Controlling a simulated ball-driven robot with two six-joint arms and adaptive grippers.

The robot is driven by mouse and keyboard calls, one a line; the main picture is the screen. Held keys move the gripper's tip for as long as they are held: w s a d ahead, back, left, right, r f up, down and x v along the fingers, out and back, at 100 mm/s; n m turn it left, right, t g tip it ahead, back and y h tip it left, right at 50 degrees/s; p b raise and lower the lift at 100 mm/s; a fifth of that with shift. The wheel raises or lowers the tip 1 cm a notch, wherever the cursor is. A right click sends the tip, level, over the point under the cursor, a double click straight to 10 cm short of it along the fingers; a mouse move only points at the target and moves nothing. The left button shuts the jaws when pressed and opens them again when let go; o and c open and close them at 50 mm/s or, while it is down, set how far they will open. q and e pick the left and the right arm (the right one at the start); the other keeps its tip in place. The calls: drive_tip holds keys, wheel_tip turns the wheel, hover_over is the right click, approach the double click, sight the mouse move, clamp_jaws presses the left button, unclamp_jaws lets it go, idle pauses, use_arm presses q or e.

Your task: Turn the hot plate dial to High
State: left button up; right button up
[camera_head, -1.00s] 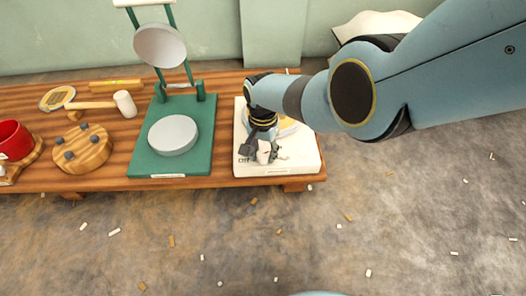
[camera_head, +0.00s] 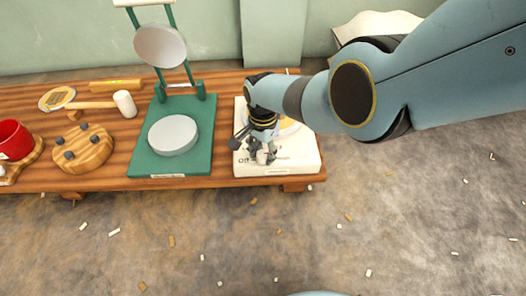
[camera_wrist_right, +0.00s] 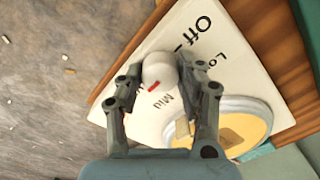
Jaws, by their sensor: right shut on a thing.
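The white hot plate (camera_head: 300,164) stands at the right end of the low wooden table, with a round yellow-and-white top (camera_wrist_right: 258,108) partly hidden by my arm in the head view. Its rounded white dial (camera_wrist_right: 158,66) has a red mark. My right gripper (camera_wrist_right: 160,78) is shut on the dial, one finger on each side; it also shows over the hot plate's front in the head view (camera_head: 262,155). In the wrist view the red mark points down-left, near partly hidden lettering past "Mid". "Off" and "Lo" are readable to the right. My left gripper is out of view.
A green press (camera_head: 143,160) with grey discs stands left of the hot plate. Farther left are a mallet (camera_head: 124,104), a round wooden board with pegs (camera_head: 84,150) and a red pot (camera_head: 14,140). Small chips litter the floor.

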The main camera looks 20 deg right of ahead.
sight(263, 154)
drive_tip(key=o, duration=1.1)
drive_tip(key=shift+o, duration=0.2)
wheel_tip(263, 154, up, 12)
drive_tip(key=shift+f, duration=0.1)
